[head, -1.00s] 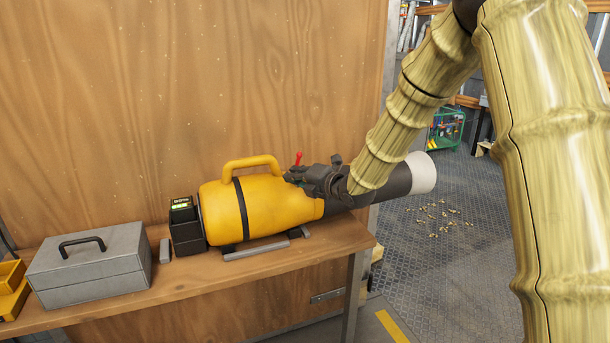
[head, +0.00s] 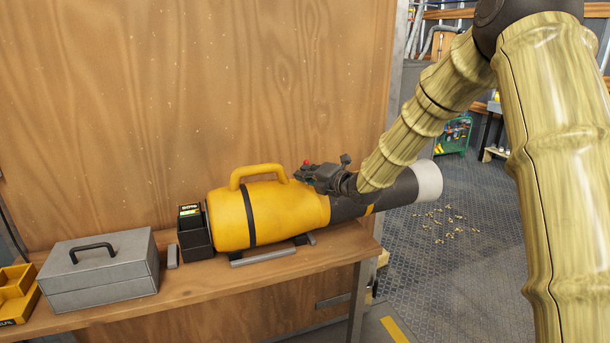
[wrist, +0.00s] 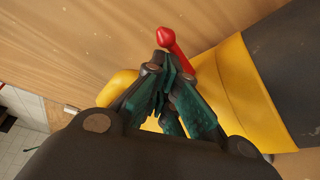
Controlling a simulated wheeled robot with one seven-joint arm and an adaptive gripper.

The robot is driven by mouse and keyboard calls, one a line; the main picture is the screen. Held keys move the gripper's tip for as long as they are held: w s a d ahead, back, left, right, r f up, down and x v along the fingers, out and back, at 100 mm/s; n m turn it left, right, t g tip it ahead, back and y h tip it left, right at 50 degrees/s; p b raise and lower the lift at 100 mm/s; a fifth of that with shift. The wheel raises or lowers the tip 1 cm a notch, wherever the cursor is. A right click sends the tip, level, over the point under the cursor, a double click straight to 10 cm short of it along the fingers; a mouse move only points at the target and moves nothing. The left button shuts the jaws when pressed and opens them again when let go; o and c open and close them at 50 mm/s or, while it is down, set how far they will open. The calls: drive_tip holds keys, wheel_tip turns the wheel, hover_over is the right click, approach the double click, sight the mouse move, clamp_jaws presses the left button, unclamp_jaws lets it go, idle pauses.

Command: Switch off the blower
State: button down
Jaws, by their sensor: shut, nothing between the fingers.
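The blower (head: 290,218) is yellow, with a yellow carry handle (head: 258,172) and a dark nozzle ending in a pale tip. It lies on the wooden bench. A red lever (wrist: 178,50) rises from its top; in the head view only a small red part (head: 307,163) shows beside my gripper. My gripper (head: 301,177) is over the top of the blower, just right of the handle. In the wrist view its green-padded fingers (wrist: 165,68) are shut and empty, their tips right at the red lever. I cannot tell whether they touch it.
A black battery block with a lit green display (head: 191,216) stands at the blower's left end. A grey toolbox (head: 103,275) and yellow bins (head: 18,290) are further left on the bench. A plywood wall (head: 150,90) is close behind. Small debris lies on the floor (head: 450,222) at right.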

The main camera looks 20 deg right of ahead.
drive_tip(key=m+b, duration=0.1)
drive_tip(key=b, duration=0.1)
drive_tip(key=d+m+t+b, duration=0.1)
drive_tip(key=shift+d+f+m+y+b, duration=0.15)
drive_tip(key=shift+f+m+y+b, duration=0.15)
drive_tip(key=shift+y+b, duration=0.1)
drive_tip(key=shift+d+m+b, duration=0.2)
drive_tip(key=shift+m+b, duration=0.3)
drive_tip(key=shift+d+r, duration=0.1)
drive_tip(key=shift+r, duration=0.1)
drive_tip(key=s+a+b, duration=0.1)
drive_tip(key=s+a+f+b, duration=0.1)
drive_tip(key=a, duration=0.1)
drive_tip(key=shift+s+a+b, duration=0.15)
drive_tip(key=shift+s+b, duration=0.15)
drive_tip(key=shift+b, duration=0.05)
drive_tip(key=v, duration=1)
drive_tip(key=shift+r+b, duration=0.25)
drive_tip(key=shift+b, duration=0.15)
